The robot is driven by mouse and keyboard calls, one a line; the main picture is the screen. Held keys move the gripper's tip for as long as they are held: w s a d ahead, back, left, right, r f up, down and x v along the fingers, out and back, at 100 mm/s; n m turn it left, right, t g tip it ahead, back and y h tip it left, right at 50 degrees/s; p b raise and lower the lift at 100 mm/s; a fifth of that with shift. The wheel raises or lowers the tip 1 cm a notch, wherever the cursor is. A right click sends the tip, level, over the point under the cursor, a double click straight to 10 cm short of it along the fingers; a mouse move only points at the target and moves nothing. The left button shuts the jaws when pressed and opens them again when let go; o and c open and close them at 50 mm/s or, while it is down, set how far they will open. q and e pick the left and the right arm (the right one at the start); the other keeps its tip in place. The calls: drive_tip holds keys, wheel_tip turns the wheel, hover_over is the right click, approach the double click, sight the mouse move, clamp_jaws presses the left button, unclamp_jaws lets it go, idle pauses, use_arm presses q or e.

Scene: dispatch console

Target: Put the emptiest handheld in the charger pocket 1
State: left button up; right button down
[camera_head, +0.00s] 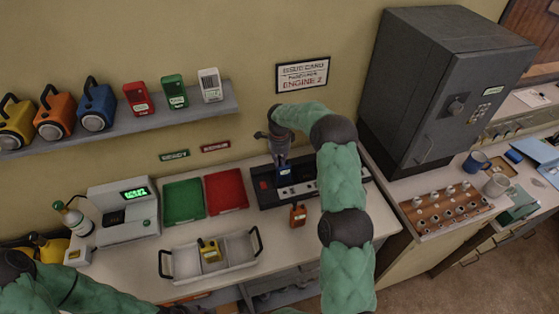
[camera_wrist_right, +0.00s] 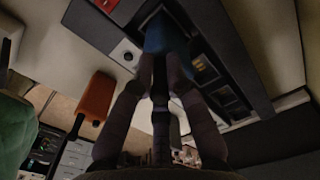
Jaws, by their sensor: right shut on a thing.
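My right gripper (camera_head: 282,158) is shut on a blue handheld (camera_head: 285,171) over the black charger (camera_head: 262,198). In the right wrist view the blue handheld (camera_wrist_right: 163,32) shows between the fingers, close to the charger's row of pockets (camera_wrist_right: 205,72). I cannot tell whether it touches a pocket. An orange handheld (camera_head: 297,215) stands on the counter in front of the charger. It also shows in the right wrist view (camera_wrist_right: 96,97). A yellow handheld (camera_head: 210,250) is in the white carrier. Charge levels are too small to read. My left gripper is out of view.
Green (camera_head: 184,199) and red (camera_head: 225,190) trays lie left of the charger. The two-handled carrier (camera_head: 185,266) is in front. A grey safe (camera_head: 420,100) stands right.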

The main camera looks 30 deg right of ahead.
drive_tip(key=c, duration=1.3)
unclamp_jaws()
drive_tip(key=shift+f, duration=0.1)
drive_tip(key=shift+o, duration=0.2)
drive_tip(key=shift+r, duration=0.3)
wheel_tip(320, 180, up, 12)
drive_tip(key=shift+b, duration=0.4)
drive_tip(key=shift+f, duration=0.1)
